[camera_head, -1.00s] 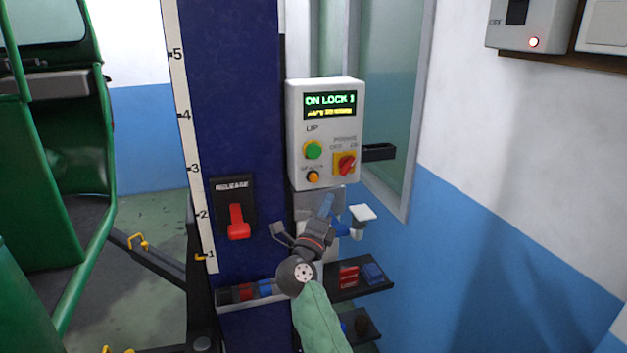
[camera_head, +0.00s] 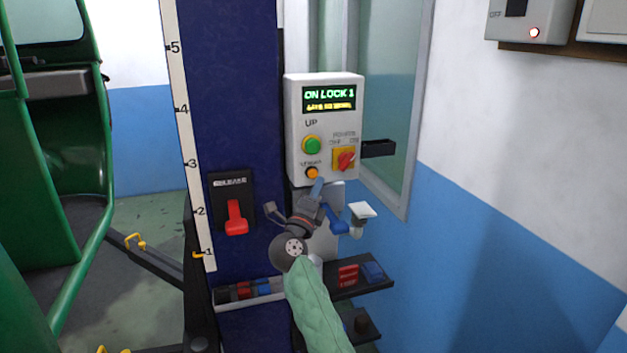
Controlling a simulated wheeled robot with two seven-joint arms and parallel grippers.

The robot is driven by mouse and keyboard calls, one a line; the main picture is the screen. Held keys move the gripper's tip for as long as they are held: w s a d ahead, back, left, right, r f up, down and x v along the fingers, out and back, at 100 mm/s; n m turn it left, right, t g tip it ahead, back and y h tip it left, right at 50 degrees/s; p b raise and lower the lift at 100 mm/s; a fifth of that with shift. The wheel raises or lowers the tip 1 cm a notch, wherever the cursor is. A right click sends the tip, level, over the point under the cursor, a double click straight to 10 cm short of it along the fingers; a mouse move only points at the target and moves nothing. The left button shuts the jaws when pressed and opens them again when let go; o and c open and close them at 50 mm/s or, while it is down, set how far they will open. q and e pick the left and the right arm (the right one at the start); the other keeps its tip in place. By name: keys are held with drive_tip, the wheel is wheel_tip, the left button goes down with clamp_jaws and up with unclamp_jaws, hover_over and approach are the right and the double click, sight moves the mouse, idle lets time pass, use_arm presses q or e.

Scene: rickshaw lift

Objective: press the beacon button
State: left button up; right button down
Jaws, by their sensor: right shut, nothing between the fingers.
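The beacon button (camera_head: 311,172) is a small orange round button at the lower left of the white control box (camera_head: 327,117), under a blurred label. A larger green button (camera_head: 312,145) marked UP sits above it, and a red rotary switch (camera_head: 345,159) on a yellow plate sits to its right. My right gripper (camera_head: 318,187) is shut and empty, pointing up from below the box. Its blue tip appears just under the orange button, with a small gap in the picture; I cannot tell the depth between them. My left gripper is out of view.
A red release lever (camera_head: 236,217) is on the blue column left of my gripper. A black shelf (camera_head: 360,280) with red and blue items is below right. A black bracket (camera_head: 379,149) juts out beside the box. A green vehicle (camera_head: 50,170) stands at left.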

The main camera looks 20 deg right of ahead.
sight(313, 173)
drive_tip(key=shift+w, duration=1.2)
idle(0.5)
drive_tip(key=shift+w, duration=0.15)
idle(0.7)
drive_tip(key=shift+w, duration=0.25)
